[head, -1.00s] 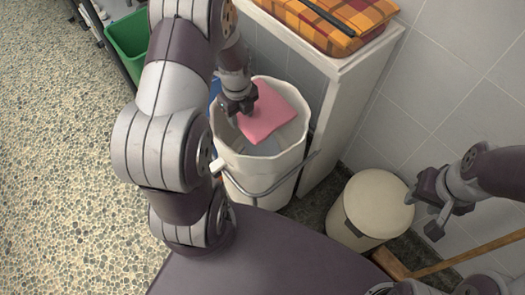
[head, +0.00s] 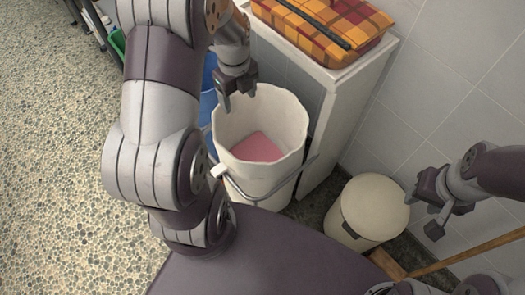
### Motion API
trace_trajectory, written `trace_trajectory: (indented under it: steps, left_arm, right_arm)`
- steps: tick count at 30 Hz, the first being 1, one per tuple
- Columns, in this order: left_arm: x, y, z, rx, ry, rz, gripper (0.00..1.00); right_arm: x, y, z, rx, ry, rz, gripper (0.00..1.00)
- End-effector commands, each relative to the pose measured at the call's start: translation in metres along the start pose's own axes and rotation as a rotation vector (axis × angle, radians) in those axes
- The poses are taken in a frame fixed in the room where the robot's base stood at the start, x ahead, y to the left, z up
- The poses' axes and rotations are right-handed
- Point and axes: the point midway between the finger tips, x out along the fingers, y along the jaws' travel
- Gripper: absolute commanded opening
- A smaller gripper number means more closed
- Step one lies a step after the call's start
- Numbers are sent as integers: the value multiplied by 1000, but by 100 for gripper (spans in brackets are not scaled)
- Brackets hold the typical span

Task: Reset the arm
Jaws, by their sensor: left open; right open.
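My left gripper (head: 239,97) is open and empty, above the far left rim of a white bucket (head: 264,177). A pink cloth (head: 257,148) lies inside the bucket, low down, apart from the gripper. My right gripper (head: 436,209) is open and empty at the right, above and beside a cream lidded bin (head: 374,207).
A white cabinet (head: 335,110) stands behind the bucket, with an orange plaid cloth (head: 320,25) and a dark bar (head: 311,22) on top. A blue object (head: 208,88) is partly hidden by my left arm. A wooden handle (head: 470,252) lies at lower right. The pebbled floor at left is clear.

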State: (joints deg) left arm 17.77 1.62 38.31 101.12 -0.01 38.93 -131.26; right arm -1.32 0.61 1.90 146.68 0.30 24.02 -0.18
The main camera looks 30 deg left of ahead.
Motion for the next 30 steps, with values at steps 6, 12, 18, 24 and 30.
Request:
trace_trajectory:
  steps: [6,12,18,24,30]
  left_arm:
    - [-11,0,0,0,1,1,71]
    - [-10,0,0,0,0,1,71]
    - [-10,0,0,-1,0,0,71]
    - [-7,1,-1,-386,-6,-11,71]
    - [-9,16,-29,-1262,-1,-37,71]
  right_arm:
    - [-3,0,0,0,0,0,43]
    - [-2,0,0,0,0,0,43]
    - [-2,0,0,0,0,0,43]
    - [-2,0,0,0,0,0,43]
    - [-2,0,0,0,0,0,43]
